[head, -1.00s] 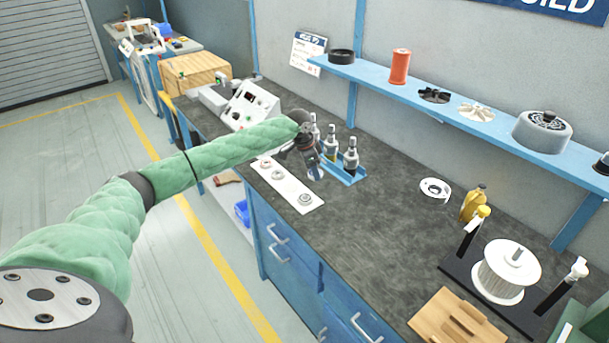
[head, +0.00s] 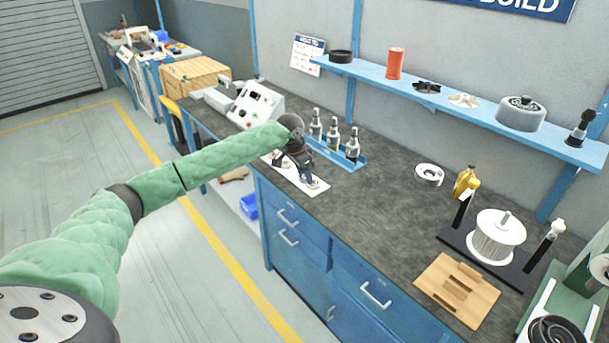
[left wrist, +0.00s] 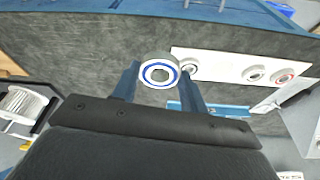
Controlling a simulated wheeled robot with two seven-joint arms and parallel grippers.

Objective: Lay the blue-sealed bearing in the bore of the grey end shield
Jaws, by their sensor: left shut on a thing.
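The blue-sealed bearing (left wrist: 160,72), a pale metal ring with a blue band, sits between the two blue fingers of my left gripper (left wrist: 160,90) in the left wrist view. The gripper is shut on it. In the head view my left gripper (head: 308,182) points down at the right end of the white strip (head: 283,173). I cannot tell whether the bearing is clear of the strip. A pale ring-shaped part (head: 430,175) lies on the bench to the right; I cannot tell whether it is the grey end shield. My right gripper is not in view.
Other bearings (left wrist: 255,74) sit on the strip. Several bottles (head: 333,135) stand in a blue rack behind my gripper. A wire spool (head: 496,236), a yellow bottle (head: 466,182) and a wooden block (head: 457,290) are at the right. The middle bench top (head: 375,205) is clear.

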